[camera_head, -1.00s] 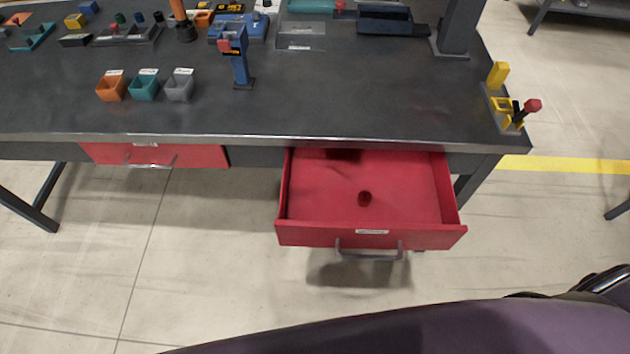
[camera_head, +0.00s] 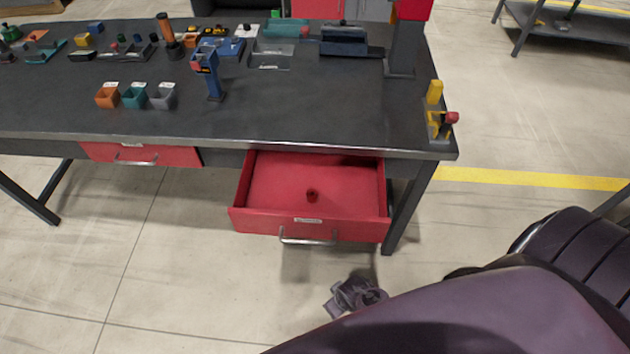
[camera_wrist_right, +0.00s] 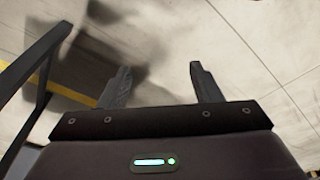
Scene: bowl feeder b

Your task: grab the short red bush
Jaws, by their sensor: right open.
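The short red bush (camera_head: 312,195) is a small dark red piece standing in the open red drawer (camera_head: 270,222), near the middle of its floor, in the head view. My right gripper (camera_head: 350,298) is low in front of the drawer, below its handle and apart from it. In the right wrist view my right gripper (camera_wrist_right: 160,85) is open, with nothing between its fingers and bare floor beyond. The bush is not in the right wrist view. My left gripper is not in view.
The dark workbench (camera_head: 300,115) stands above the drawer. A closed red drawer (camera_head: 170,155) is at left. Orange, teal and grey bins (camera_head: 162,97) and a blue tool on a stand (camera_head: 212,80) are on top. A table leg (camera_wrist_right: 35,85) is beside my right gripper. The floor in front is clear.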

